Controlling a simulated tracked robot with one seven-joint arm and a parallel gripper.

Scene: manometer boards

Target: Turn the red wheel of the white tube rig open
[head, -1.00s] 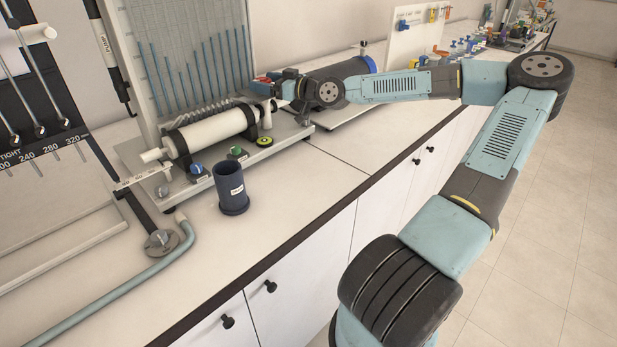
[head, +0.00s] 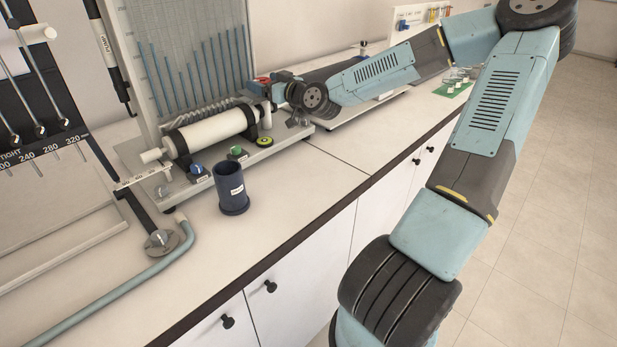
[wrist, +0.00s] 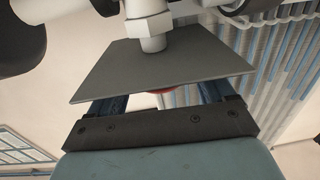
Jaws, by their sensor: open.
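The white tube rig (head: 213,130) stands on the bench at left of centre in the head view, a white horizontal cylinder before an upright board of blue tubes. A small red part (head: 262,80), likely the red wheel, shows at the rig's right end, beside my gripper (head: 274,78). In the wrist view a sliver of red (wrist: 163,90) shows between the two fingers of my gripper (wrist: 160,97), which are apart. A grey plate with a white bolt hides the fingertips and most of the red part. I cannot tell whether the fingers touch it.
A dark blue cup (head: 231,188) stands in front of the rig. Blue (head: 197,169) and green (head: 236,152) knobs sit on the rig's base. A pale blue hose (head: 120,285) lies at the left. The bench front is clear right of the cup.

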